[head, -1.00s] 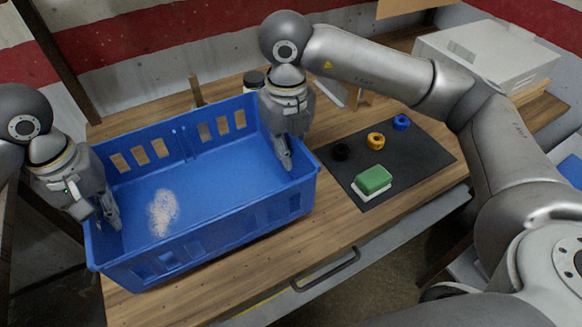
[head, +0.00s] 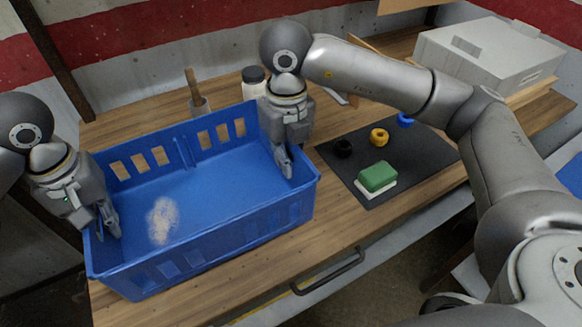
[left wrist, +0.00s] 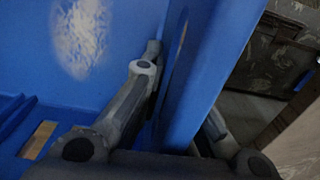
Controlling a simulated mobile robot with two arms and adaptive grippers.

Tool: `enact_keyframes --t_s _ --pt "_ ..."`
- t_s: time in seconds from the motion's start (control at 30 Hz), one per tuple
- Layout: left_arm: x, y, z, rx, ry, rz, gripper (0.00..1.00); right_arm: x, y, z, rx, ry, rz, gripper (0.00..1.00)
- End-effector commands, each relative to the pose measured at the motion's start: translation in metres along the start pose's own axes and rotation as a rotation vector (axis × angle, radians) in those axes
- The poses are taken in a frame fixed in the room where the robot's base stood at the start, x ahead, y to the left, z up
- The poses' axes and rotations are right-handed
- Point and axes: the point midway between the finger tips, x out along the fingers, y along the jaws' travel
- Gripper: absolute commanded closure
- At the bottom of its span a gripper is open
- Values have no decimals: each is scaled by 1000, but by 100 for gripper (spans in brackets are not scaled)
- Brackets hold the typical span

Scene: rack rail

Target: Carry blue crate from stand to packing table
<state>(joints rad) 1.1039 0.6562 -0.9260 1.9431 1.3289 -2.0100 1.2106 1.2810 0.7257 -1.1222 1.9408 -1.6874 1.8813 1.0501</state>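The blue crate (head: 215,237) is at the left in the head view, upright over a wooden table (head: 270,255). I cannot tell whether it rests on the wood or hangs just above. A pale patch shows on its floor. My left gripper (head: 108,222) is at its left end wall; in the left wrist view its fingers straddle the crate's wall (left wrist: 205,75), one inside and one outside. My right gripper (head: 284,162) is at the right end wall, with a finger inside; its outer finger is hidden. Both look closed on the walls.
Right of the crate, a dark mat (head: 425,155) holds a green-and-white block (head: 377,177) and black, yellow and blue rings. Behind stand a dark-lidded jar (head: 253,80) and a cup with a wooden handle (head: 198,105). A drawer handle (head: 330,272) projects in front.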

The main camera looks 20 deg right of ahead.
Motion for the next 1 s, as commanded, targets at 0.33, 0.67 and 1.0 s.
enact_keyframes --t_s 0.33,0.67,1.0 --pt "12 0 0 0 0 0 84 12 0 0 0 0 0 84" --pt "12 0 0 0 0 0 73 12 0 0 0 0 0 73" --pt "-14 0 -1 -1 5 0 73 12 0 0 0 0 0 73"
